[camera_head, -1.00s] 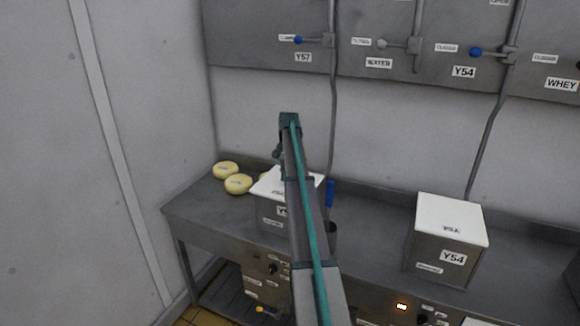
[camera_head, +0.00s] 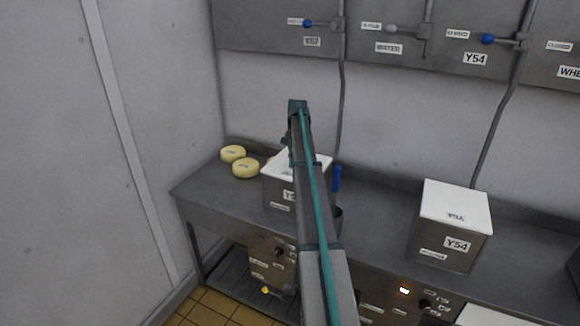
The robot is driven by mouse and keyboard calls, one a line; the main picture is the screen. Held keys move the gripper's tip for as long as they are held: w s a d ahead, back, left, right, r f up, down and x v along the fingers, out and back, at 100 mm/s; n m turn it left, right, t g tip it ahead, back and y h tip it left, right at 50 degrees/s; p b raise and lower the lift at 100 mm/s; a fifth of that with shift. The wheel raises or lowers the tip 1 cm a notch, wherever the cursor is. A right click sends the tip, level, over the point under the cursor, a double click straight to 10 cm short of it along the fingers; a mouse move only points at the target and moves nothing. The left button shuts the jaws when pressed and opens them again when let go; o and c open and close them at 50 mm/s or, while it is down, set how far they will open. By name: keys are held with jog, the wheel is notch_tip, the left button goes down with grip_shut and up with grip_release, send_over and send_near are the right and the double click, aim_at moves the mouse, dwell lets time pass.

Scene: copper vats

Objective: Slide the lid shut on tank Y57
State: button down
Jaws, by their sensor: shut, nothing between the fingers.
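A steel tank with a white top (camera_head: 277,190) stands on the bench at the left, largely behind my arm. Its front label starts with Y, but my arm hides the rest, so I cannot confirm from it that this is Y57. White top surface shows on both sides of my arm; I cannot tell how far the lid is open. A Y57 label (camera_head: 312,41) is on the wall panel above. My gripper (camera_head: 287,140) hangs small and dark from the arm's far end, above the tank's back edge. It is shut and empty; its fingertips are hard to make out.
Two yellow cheese rounds (camera_head: 245,168) lie left of the tank. A blue handle (camera_head: 337,178) stands just right of it. Tank Y54 (camera_head: 447,244), with a white lid, stands further right, with clear bench (camera_head: 385,222) between. Wall valves and pipes are behind.

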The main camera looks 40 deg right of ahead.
jog(key=shift+w+d+f, duration=0.2)
jog(key=shift+d+f, duration=0.1)
jog(key=shift+d, duration=0.2)
jog(key=shift+a, duration=0.1)
jog(key=shift+r, duration=0.15)
jog(key=shift+r+p, duration=0.45)
notch_tip(320, 180, up, 11)
jog(key=w+d, duration=0.1)
jog(key=d, duration=0.1)
